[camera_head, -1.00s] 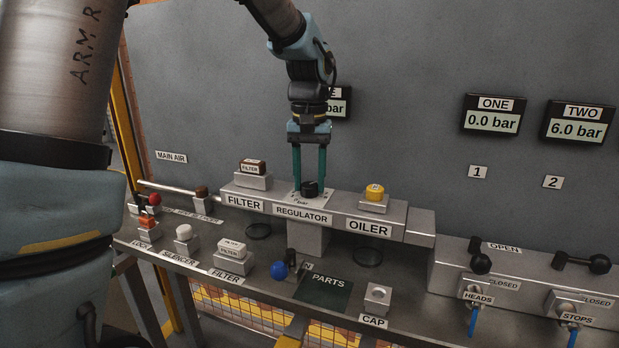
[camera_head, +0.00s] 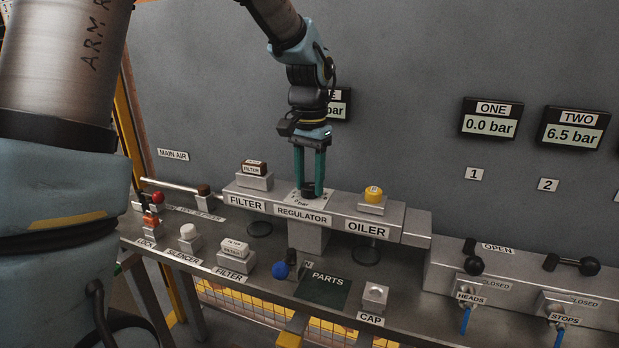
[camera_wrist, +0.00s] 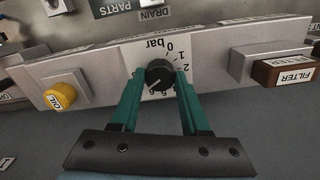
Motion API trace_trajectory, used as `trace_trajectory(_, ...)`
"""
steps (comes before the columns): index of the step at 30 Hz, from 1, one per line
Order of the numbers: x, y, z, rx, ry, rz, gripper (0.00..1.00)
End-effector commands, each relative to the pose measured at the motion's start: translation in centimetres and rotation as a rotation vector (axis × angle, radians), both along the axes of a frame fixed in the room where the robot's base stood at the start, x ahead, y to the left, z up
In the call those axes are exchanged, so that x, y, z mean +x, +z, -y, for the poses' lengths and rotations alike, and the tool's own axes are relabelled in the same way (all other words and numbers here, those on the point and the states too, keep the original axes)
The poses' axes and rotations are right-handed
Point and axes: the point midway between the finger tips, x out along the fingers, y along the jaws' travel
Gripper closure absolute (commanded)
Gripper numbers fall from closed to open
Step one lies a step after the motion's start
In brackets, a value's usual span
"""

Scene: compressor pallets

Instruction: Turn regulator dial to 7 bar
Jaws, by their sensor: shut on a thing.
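The regulator dial (camera_wrist: 159,74) is a black round knob on a white scale plate (camera_wrist: 143,52) marked in bar; in the wrist view 0, 1, 2, 5 and 6 can be made out. My gripper (camera_wrist: 158,82) has its green fingers on either side of the dial, shut on it. In the head view my gripper (camera_head: 310,186) points down onto the dial above the REGULATOR label (camera_head: 302,216). The line on the knob points toward the lower left in the wrist view, near the 6. The gauge TWO (camera_head: 575,129) reads 6.5 bar and gauge ONE (camera_head: 491,118) reads 0.0 bar.
A yellow oiler cap (camera_head: 373,194) is right of the dial and a brown filter block (camera_head: 254,168) is left. A blue ball handle (camera_head: 280,270) sits below in front. Black-knobbed valve levers (camera_head: 474,265) stand at the right. A third gauge is partly hidden behind my arm.

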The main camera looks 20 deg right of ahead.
Motion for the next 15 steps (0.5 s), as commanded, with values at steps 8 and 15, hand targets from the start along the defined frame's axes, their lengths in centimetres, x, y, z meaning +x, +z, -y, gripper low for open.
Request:
trace_trajectory(8, 0.08, 0.06, 0.08, -0.003, -0.003, 0.003, 1.00)
trace_trajectory(15, 0.07, 0.05, 0.07, -0.003, -0.003, 0.003, 0.37)
